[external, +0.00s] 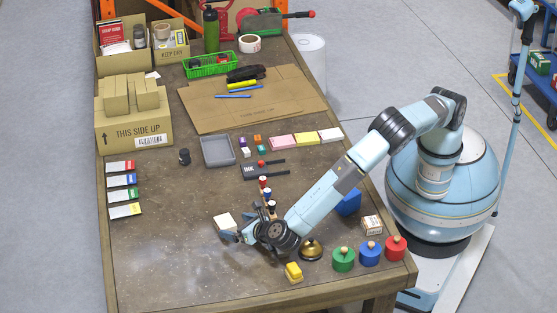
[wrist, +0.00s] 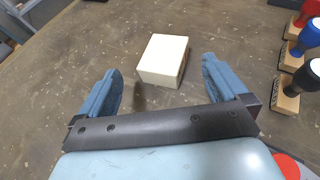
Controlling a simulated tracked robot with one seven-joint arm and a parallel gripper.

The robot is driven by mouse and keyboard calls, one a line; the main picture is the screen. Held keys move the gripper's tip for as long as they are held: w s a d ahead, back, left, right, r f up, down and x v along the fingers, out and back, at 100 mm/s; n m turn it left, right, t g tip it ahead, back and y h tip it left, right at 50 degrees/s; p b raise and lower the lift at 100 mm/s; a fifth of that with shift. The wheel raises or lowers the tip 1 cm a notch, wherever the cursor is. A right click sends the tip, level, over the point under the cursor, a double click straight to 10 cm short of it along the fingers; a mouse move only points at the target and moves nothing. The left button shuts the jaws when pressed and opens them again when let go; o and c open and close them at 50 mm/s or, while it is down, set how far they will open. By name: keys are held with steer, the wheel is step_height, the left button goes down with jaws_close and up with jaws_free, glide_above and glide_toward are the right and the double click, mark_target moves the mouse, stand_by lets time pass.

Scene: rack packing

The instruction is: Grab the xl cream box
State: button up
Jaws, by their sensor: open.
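A cream box (external: 226,221) sits on the table at the front centre, just beyond my gripper. It also shows in the wrist view (wrist: 164,59), ahead of and between the two blue fingers, with clear space around it. My gripper (external: 237,236) is low over the table, beside the box. In the wrist view my gripper (wrist: 160,82) is open and empty, its fingers apart on either side of the box's line. Whether the fingertips reach the box's near edge is hard to tell.
Stamps with red, blue and black handles (wrist: 294,60) stand close to the right finger.

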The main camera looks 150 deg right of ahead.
mark_target(228, 223)
steer(key=shift+s+x, duration=0.2)
steer(key=shift+x, duration=2.4)
steer(key=shift+f, duration=0.15)
steer(key=shift+c, duration=0.3)
steer(key=c, duration=1.2)
steer(key=shift+c, duration=0.2)
